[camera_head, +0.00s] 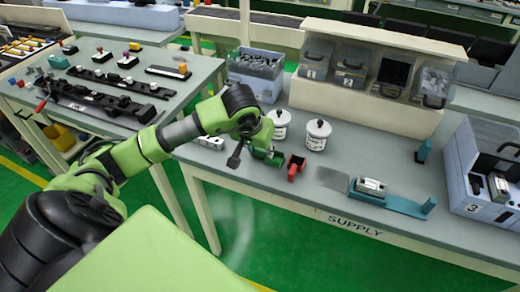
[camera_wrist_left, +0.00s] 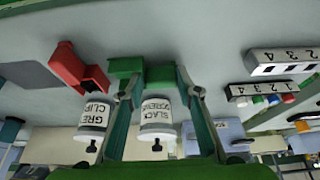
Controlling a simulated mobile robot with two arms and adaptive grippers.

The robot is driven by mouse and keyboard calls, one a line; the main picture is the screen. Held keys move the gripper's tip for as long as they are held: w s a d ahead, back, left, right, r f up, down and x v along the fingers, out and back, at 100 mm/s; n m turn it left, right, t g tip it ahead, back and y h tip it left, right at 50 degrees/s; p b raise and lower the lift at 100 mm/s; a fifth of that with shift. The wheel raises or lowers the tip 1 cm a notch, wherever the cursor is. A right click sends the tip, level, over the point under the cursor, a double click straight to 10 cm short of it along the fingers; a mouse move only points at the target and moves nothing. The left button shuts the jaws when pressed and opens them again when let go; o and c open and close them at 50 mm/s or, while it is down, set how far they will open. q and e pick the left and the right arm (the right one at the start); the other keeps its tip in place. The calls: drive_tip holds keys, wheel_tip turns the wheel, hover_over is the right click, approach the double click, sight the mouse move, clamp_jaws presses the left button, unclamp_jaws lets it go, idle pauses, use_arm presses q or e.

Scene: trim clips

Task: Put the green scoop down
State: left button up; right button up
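The green scoop (camera_head: 275,160) is at the front of the supply table, left of the red scoop (camera_head: 296,167). My left gripper (camera_head: 266,150) reaches down over it. In the left wrist view the fingers of my left gripper (camera_wrist_left: 158,75) lie on either side of the green scoop's block (camera_wrist_left: 162,77) and appear shut on it. The scoop's other end (camera_wrist_left: 125,67) sticks out past one finger. The red scoop (camera_wrist_left: 80,70) is close beside it. I cannot tell whether the green scoop touches the tabletop. My right gripper is not in view.
Two white lidded jars (camera_head: 318,134) (camera_head: 281,122) stand just behind the scoops. A small numbered block (camera_head: 210,142) lies to the left. A grey mat (camera_head: 332,179) and a teal fixture (camera_head: 394,203) are to the right. Blue bins (camera_head: 255,75) stand behind.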

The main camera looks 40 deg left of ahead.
use_arm(q)
drive_tip(key=shift+o, duration=1.3)
drive_tip(key=shift+r+p, duration=0.3)
drive_tip(key=b+v, duration=0.1)
drive_tip(key=v, duration=1)
drive_tip(key=shift+s+r+b, duration=0.2)
drive_tip(key=shift+r+b, duration=0.1)
drive_tip(key=shift+d, duration=0.1)
